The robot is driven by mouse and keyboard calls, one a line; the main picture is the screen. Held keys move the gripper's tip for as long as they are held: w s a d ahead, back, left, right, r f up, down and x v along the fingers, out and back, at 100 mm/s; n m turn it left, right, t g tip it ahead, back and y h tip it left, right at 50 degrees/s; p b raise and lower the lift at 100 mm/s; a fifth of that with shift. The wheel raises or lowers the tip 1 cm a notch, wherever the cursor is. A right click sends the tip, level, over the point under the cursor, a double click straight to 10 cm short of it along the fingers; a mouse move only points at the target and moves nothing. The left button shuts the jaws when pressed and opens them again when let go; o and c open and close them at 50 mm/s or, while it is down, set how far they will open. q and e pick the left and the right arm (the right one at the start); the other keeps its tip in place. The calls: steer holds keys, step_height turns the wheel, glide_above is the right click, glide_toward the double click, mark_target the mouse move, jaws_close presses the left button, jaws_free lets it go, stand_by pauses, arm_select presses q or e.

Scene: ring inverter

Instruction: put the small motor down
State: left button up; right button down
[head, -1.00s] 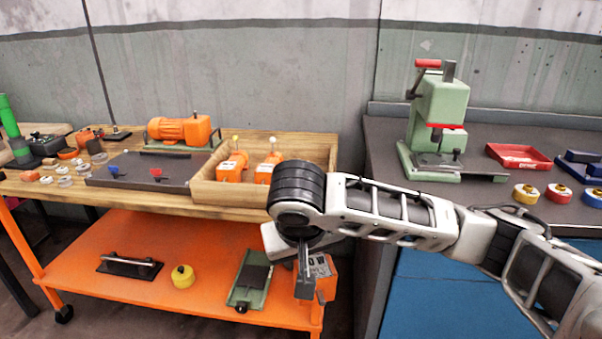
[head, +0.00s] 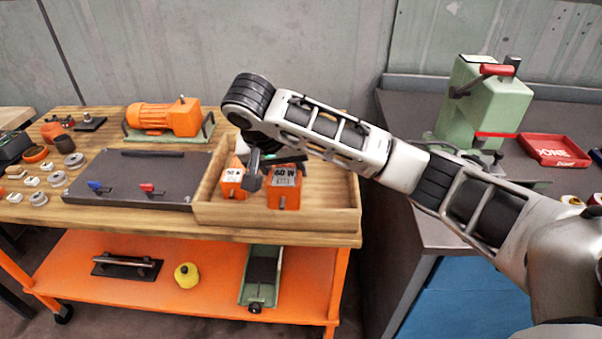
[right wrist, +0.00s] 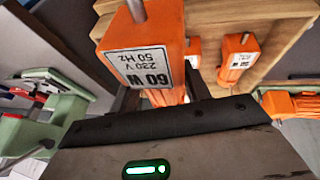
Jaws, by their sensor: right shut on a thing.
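My right gripper (head: 262,172) is shut on an orange small motor (head: 285,190) with a "60 W" label. It holds the motor over the wooden tray (head: 330,222) on the cart. The same motor fills the upper middle of the right wrist view (right wrist: 150,58), its grey shaft pointing toward the top. I cannot tell whether it touches the tray floor. Another orange motor (head: 232,184) stands in the tray just left of the held one; it also shows in the right wrist view (right wrist: 238,58). My arm and gripper hide part of the tray. My left gripper is not in view.
The dark panel (head: 135,180) with blue and red handles lies left of the tray. A large orange motor (head: 163,119) stands behind it. The tray's right part is bare. A green press (head: 480,105) and a red tray (head: 555,150) are on the right bench.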

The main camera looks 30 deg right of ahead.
steer(key=w+d+f, duration=0.1)
steer(key=d+f, duration=0.2)
steer(key=d, duration=0.1)
steer(key=w+d+f, duration=0.2)
steer(key=d+f, duration=0.1)
steer(key=d, duration=0.1)
steer(key=w+d+f, duration=0.2)
steer(key=d+f, duration=0.1)
steer(key=d, duration=0.1)
steer(key=shift+d+f, duration=0.2)
steer(key=shift+d, duration=0.2)
steer(key=shift+w+f+b, duration=0.1)
steer(key=shift+f+b, duration=0.2)
steer(key=shift+f, duration=1.3)
steer(key=shift+f, duration=0.1)
steer(key=c, duration=0.7)
jaws_free()
steer(key=shift+f, duration=0.15)
steer(key=v, duration=1.2)
